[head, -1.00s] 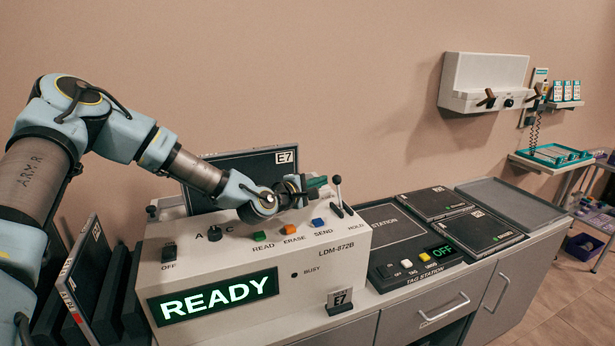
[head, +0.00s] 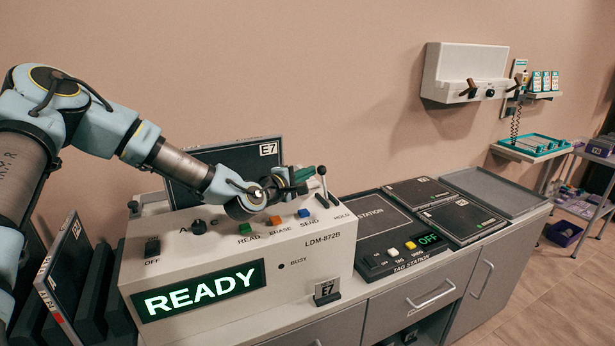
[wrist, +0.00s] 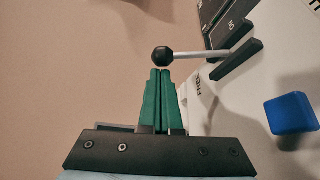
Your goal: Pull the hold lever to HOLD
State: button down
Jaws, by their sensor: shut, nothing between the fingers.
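The hold lever (head: 324,184) is a thin metal rod with a black ball knob, standing in a dark slot at the right end of the LDM-872B machine's top (head: 300,256). "HOLD" is printed to the right of the slot. In the wrist view the lever (wrist: 212,54) ends in its black knob just beyond my green fingertips. My gripper (head: 318,172) is shut and empty, its tips right beside the knob; in the wrist view the fingers (wrist: 160,72) are pressed together. I cannot tell whether they touch the knob. "FREE" is printed on the gripper's side of the slot in the wrist view.
Green, orange and blue buttons, READ, ERASE and SEND (head: 304,213), sit left of the lever. The display (head: 200,290) reads READY. A cassette marked E7 (head: 225,170) stands behind the machine. The tag station (head: 405,252) lies to the right, showing OFF.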

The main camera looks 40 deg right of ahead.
jog(key=shift+s+a+m+t+h+b, duration=0.15)
jog(key=shift+s+m+t+h+b, duration=0.25)
jog(key=shift+b, duration=0.7)
jog(key=s+m+b, duration=0.1)
jog(key=b, duration=0.2)
jog(key=s+m+h+b, duration=0.1)
jog(key=b, duration=0.2)
jog(key=shift+a+f+m, duration=0.15)
jog(key=shift+a+m, duration=0.15)
jog(key=s+m+b, duration=0.1)
jog(key=b, duration=0.1)
jog(key=m+h+b, duration=0.1)
jog(key=b, duration=0.1)
jog(key=shift+s+a+r+m+h, duration=0.2)
jog(key=shift+s+a+m+h, duration=0.1)
jog(key=shift+s+m, duration=0.1)
jog(key=shift+s+a+b, duration=0.2)
jog(key=shift+s+b, duration=0.45)
jog(key=shift+b, duration=0.1)
jog(key=shift+s, duration=0.1)
jog(key=shift+r, duration=0.1)
